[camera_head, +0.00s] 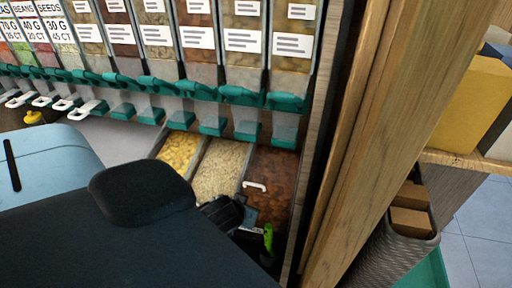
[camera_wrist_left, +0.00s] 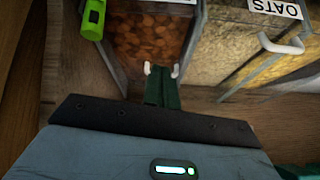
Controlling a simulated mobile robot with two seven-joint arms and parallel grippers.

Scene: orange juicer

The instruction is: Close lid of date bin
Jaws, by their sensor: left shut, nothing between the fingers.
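The date bin (camera_head: 272,182) is the rightmost lower bin in the head view, with brown contents behind clear panels. It also shows in the left wrist view (camera_wrist_left: 148,35). Its white handle (camera_head: 254,186) is in the head view. In the wrist view, the handle's white ends (camera_wrist_left: 147,68) show on both sides of my left fingertips. I cannot tell how far the lid stands open. My left gripper (camera_head: 228,213) is shut and empty, low in front of the date bin; its dark green fingers (camera_wrist_left: 162,88) point at the handle. Whether they touch it is unclear. My right gripper is not in view.
A bright green-handled item (camera_head: 268,238) is at the bin's right side. An oats bin (camera_head: 220,165) and a yellow-filled bin (camera_head: 179,150) stand to the left. Dispensers with teal spouts (camera_head: 242,96) hang above. A wooden post (camera_head: 345,140) closes off the right.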

